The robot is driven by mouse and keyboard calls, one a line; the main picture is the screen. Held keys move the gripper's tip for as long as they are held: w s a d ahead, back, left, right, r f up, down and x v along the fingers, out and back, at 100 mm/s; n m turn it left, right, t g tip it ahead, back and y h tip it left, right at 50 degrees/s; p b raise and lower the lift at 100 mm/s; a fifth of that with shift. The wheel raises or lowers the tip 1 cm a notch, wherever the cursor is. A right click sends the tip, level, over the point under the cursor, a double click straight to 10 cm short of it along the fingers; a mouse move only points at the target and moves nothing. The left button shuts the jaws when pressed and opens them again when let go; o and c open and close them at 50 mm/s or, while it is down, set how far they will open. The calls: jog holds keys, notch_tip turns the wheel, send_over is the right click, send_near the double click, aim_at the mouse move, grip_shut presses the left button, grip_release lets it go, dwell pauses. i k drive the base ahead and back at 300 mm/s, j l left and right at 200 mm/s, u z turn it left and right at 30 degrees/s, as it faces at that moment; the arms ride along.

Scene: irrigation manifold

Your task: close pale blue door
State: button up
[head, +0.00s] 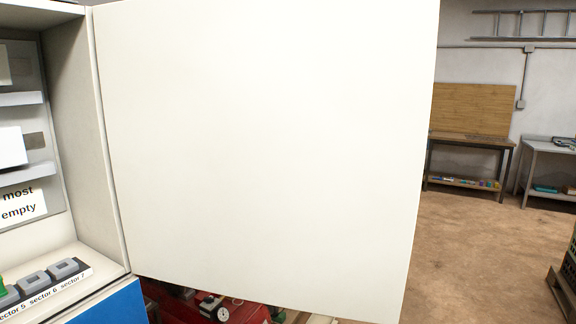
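A large, flat door panel (265,150) fills the middle of the head view. It looks off-white rather than pale blue. It stands open, hinged along its left edge to an open cabinet (80,130), and reaches out to the right. No handle or latch shows on the face I see. My gripper is not in view.
Inside the cabinet are shelves, a sign (20,207) reading "most empty" and grey blocks (65,268) with sector labels. A blue panel (115,305) is below. Red equipment with a gauge (210,306) shows under the door. Floor (470,240) at right is clear; a crate (565,280) stands at the edge.

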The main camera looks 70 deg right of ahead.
aim_at(272, 152)
jog(key=k+l+u, duration=0.35)
jog(key=k+l, duration=0.15)
jog(key=k+l+u, duration=0.35)
jog(key=k, duration=0.25)
jog(key=k+l+u, duration=0.1)
jog(key=l, duration=0.25)
jog(key=k+l+u, duration=0.15)
jog(key=l, duration=0.2)
jog(key=k+l+u, duration=0.1)
jog(key=l, duration=0.25)
jog(key=l+u, duration=0.2)
jog(key=l, duration=0.4)
jog(key=k+l+u, duration=0.15)
jog(key=l, duration=0.45)
jog(key=k+j+u, duration=0.1)
jog(key=k+u, duration=0.15)
jog(key=k, duration=0.1)
